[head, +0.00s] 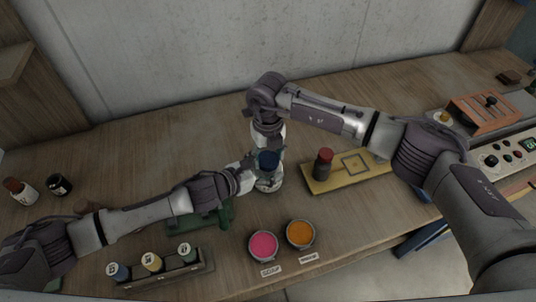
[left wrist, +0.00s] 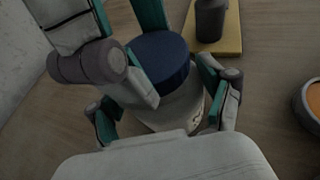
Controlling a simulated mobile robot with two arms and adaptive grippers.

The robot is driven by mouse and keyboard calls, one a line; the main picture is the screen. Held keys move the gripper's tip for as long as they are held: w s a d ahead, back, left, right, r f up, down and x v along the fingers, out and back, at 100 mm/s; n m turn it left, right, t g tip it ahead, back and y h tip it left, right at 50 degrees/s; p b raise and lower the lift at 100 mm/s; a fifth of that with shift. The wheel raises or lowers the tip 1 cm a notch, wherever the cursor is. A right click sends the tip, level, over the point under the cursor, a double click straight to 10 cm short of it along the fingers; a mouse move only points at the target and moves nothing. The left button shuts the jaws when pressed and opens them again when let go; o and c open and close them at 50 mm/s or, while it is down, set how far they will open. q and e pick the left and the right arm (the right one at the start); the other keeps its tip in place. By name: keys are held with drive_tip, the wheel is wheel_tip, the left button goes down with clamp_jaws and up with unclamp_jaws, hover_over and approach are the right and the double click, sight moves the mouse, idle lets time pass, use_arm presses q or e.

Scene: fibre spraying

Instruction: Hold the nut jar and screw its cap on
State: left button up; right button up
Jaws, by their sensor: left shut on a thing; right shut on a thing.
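The nut jar (head: 268,184) stands upright on the table in the middle of the head view, a pale body under a dark blue cap (head: 269,160). In the left wrist view the jar (left wrist: 182,110) sits between the teal pads of my left gripper (left wrist: 160,118), which is shut around its body. The blue cap (left wrist: 160,58) rests level on the jar's top; I cannot tell how far it is screwed on. My right gripper (head: 268,147) comes down from above and is shut on the cap, its fingers along the cap's sides. The jar's threads are hidden.
A yellow board (head: 345,174) with a dark red-capped bottle (head: 324,163) lies right of the jar. Pink (head: 263,246) and orange (head: 300,234) pots stand in front. A rack (head: 160,272) of small bottles and a green stand (head: 224,216) are at front left. The table behind is clear.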

drive_tip(key=shift+f, duration=0.55)
use_arm(q)
clamp_jaws()
use_arm(e)
drive_tip(key=m, duration=0.3)
drive_tip(key=o, duration=0.8)
drive_tip(key=shift+c, duration=0.2)
drive_tip(key=shift+r, duration=2.25)
drive_tip(key=shift+c, duration=0.4)
